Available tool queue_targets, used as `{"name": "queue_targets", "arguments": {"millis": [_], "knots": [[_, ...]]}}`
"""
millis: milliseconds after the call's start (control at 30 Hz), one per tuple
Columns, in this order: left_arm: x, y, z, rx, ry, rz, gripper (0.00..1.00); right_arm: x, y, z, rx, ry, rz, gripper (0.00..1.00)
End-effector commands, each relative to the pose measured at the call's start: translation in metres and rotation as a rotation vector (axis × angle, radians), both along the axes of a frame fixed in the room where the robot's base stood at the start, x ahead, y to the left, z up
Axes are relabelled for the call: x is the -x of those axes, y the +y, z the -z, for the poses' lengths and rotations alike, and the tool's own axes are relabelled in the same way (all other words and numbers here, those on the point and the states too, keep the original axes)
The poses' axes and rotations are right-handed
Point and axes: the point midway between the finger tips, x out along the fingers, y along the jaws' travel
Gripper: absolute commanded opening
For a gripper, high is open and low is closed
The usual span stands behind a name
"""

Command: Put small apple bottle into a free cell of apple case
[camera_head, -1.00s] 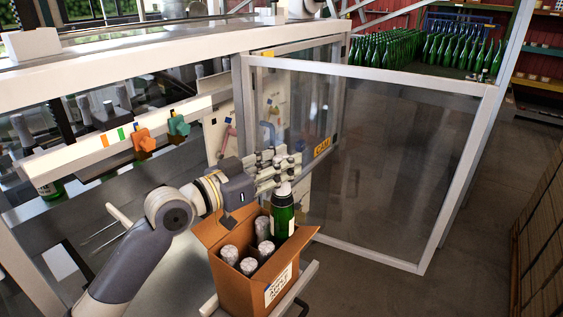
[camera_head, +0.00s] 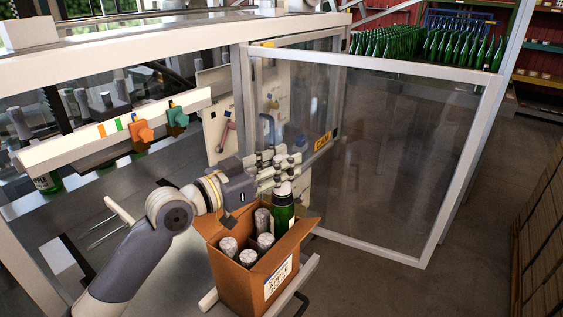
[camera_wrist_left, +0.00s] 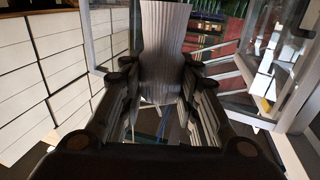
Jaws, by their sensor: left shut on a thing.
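The small apple bottle (camera_head: 283,213) is green with a pale foil top. It is upright over the far right part of the apple case, its lower end hidden behind the case's wall and flap. My left gripper (camera_head: 284,171) is shut on its neck. In the left wrist view, the ribbed grey foil neck (camera_wrist_left: 165,50) stands between the fingers. The apple case (camera_head: 236,283) is an open brown cardboard box with a white label. Several foil-topped bottles (camera_head: 248,257) stand in its left and middle part. The cell below the held bottle is hidden. My right gripper is not in view.
The case rests on a light support (camera_head: 303,272). A framed clear panel (camera_head: 390,160) stands close behind and right of the gripper. A machine rail with orange and teal clamps (camera_head: 143,136) lies to the left. Many green bottles (camera_head: 430,48) stand far back.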

Motion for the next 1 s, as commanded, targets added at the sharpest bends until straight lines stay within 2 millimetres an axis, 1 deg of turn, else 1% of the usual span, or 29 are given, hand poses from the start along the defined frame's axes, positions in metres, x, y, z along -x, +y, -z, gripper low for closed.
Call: {"name": "queue_targets", "arguments": {"millis": [1000], "knots": [[0.000,0.000,0.024,0.002,-0.003,0.000,0.00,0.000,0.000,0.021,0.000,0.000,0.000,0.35]]}}
